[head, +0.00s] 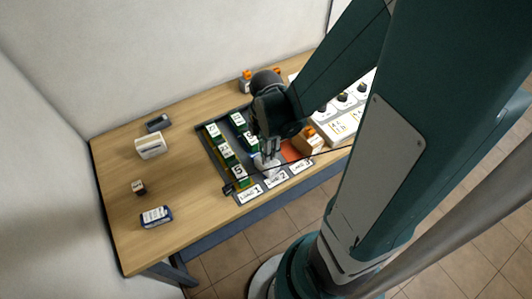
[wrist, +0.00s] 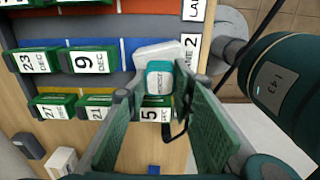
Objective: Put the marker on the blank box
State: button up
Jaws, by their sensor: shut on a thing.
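My gripper (wrist: 155,85) is shut on a white piece with a teal block (wrist: 160,76), which seems to be the marker. In the head view my gripper (head: 268,153) points down over the front of the sorting tray, and the white piece shows below it. The tray (wrist: 120,25) holds several green boxes with white date labels. The box labelled 5 DEC (wrist: 154,113) is close by the held piece; whether they touch is unclear. Another box reads 9 DEC (wrist: 92,61), and another 23 (wrist: 38,60). I cannot make out which box is blank.
Lane labels (head: 277,179) line the tray's front edge. A white device (head: 150,146), a dark block (head: 158,123), a small brown block (head: 139,187) and a blue-and-white item (head: 156,216) stand left, with bare table between.

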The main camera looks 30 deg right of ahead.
jog(key=shift+f, duration=0.8)
jog(key=shift+f, duration=0.15)
jog(key=o, duration=0.9)
jog(key=shift+r, duration=0.2)
jog(key=shift+r+p, duration=0.7)
jog(key=shift+r, duration=5.3)
jog(key=shift+a+r, duration=0.1)
